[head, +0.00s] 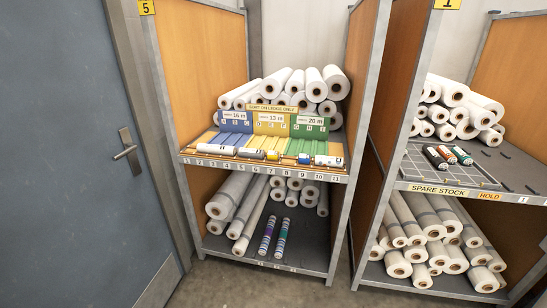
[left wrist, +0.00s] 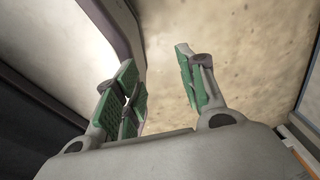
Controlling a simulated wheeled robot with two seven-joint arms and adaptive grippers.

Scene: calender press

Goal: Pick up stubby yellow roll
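Several small rolls lie along the numbered front ledge of the middle rack's upper shelf in the head view. A short yellow roll (head: 272,156) lies near the ledge's middle. Neither gripper shows in the head view, so both are away from the ledge there.
A white roll (head: 328,161) lies at the ledge's right end. Long white rolls (head: 300,85) are stacked behind the coloured signs. Patterned rolls (head: 267,237) lie on the lower shelf. A grey door (head: 75,150) stands left. The right rack carries a spare stock shelf (head: 440,188).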

